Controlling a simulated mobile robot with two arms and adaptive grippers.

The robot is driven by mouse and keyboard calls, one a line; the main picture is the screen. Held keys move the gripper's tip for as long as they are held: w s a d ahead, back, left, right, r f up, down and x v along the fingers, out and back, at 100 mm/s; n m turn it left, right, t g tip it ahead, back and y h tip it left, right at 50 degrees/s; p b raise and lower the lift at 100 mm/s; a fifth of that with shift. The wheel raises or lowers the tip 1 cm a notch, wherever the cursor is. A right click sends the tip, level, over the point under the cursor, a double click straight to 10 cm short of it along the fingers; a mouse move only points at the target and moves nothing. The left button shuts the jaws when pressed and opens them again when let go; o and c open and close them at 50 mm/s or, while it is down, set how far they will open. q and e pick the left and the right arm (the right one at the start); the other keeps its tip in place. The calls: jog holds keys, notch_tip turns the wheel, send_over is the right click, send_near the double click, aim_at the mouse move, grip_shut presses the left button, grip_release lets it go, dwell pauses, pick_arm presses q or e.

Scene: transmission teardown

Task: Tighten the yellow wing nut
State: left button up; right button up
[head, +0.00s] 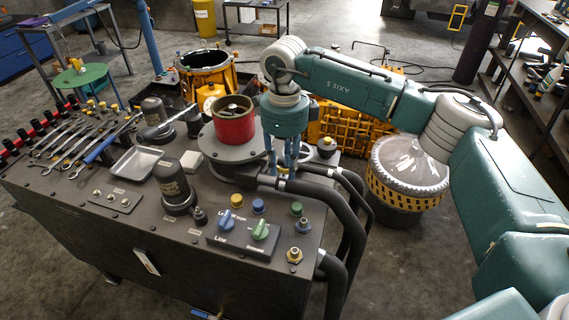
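My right gripper (283,170) points straight down at the right part of the dark bench top, beside the round grey base plate. Its blue fingers show as two uprights with a gap between them. A small yellowish piece (283,176) shows low at the fingertips; it may be the yellow wing nut, but it is too small and too covered to be sure. I cannot tell whether the fingers press on it. My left gripper is not in view.
A red pot (234,125) with metal parts stands on the round plate (226,151). Thick black hoses (335,205) curve close by the gripper. Coloured knobs (260,229), a silver tray (136,161) and wrenches (75,140) occupy the bench. A yellow crate (350,128) stands behind.

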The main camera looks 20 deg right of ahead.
jog(key=shift+r, duration=0.1)
notch_tip(320, 180, up, 12)
dwell(0.5)
